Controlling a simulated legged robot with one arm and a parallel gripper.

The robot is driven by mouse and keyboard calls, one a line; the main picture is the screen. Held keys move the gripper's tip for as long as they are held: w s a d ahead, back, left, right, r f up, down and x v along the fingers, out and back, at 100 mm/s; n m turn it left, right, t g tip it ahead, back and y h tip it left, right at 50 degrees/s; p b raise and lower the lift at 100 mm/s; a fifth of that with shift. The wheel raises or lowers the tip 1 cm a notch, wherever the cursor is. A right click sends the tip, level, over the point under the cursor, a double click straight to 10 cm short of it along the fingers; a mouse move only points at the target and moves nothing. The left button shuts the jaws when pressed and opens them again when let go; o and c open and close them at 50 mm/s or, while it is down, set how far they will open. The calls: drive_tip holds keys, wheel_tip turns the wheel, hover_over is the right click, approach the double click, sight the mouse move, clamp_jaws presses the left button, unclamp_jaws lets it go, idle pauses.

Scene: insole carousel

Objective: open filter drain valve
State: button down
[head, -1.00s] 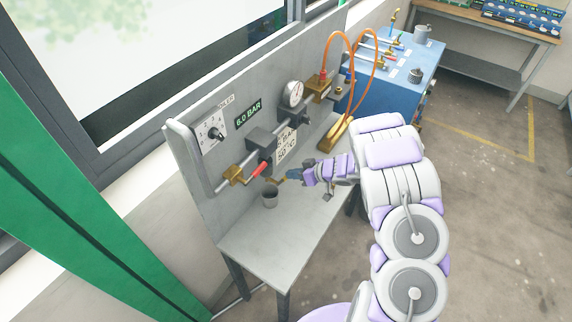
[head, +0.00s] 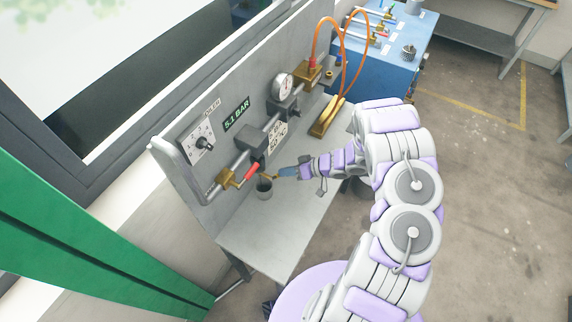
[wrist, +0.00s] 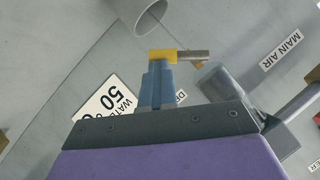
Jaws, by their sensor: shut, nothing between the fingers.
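The filter drain valve shows as a small brass piece (head: 270,177) under the dark filter block (head: 254,138), just above a grey cup (head: 264,190). In the wrist view its yellow part (wrist: 163,55) lies right at the fingertips, with a short grey rod beside it. My gripper (head: 283,172) is shut and empty, with its blue fingertips (wrist: 156,75) at the yellow part. They appear to touch it, but I cannot be sure. The cup's rim (wrist: 150,20) shows at the top of the wrist view. The filter block partly hides the valve's upper end.
A red lever (head: 251,172) on a brass valve (head: 227,178) sits left of my gripper. A green display (head: 236,114) reads 5.1 BAR, near a dial (head: 202,144). The bench front (head: 270,235) is clear.

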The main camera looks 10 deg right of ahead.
drive_tip(key=shift+s+a+f+m+g+y+b, duration=0.25)
drive_tip(key=shift+f+m+y+b, duration=0.4)
drive_tip(key=shift+b, duration=0.65)
drive_tip(key=shift+s+a+f+m+g+y+b, duration=0.2)
drive_tip(key=shift+f+m+g+y+b, duration=0.2)
drive_tip(key=shift+m+y+b, duration=0.65)
drive_tip(key=shift+s+a+f+m+g+y+b, duration=0.15)
drive_tip(key=shift+a+f+m+g+y+b, duration=0.35)
drive_tip(key=shift+b, duration=1.1)
drive_tip(key=shift+d+f+t+h, duration=0.15)
drive_tip(key=shift+d+t+h, duration=0.05)
drive_tip(key=shift+t+h, duration=0.1)
drive_tip(key=v, duration=1.7)
drive_tip(key=shift+d, duration=0.3)
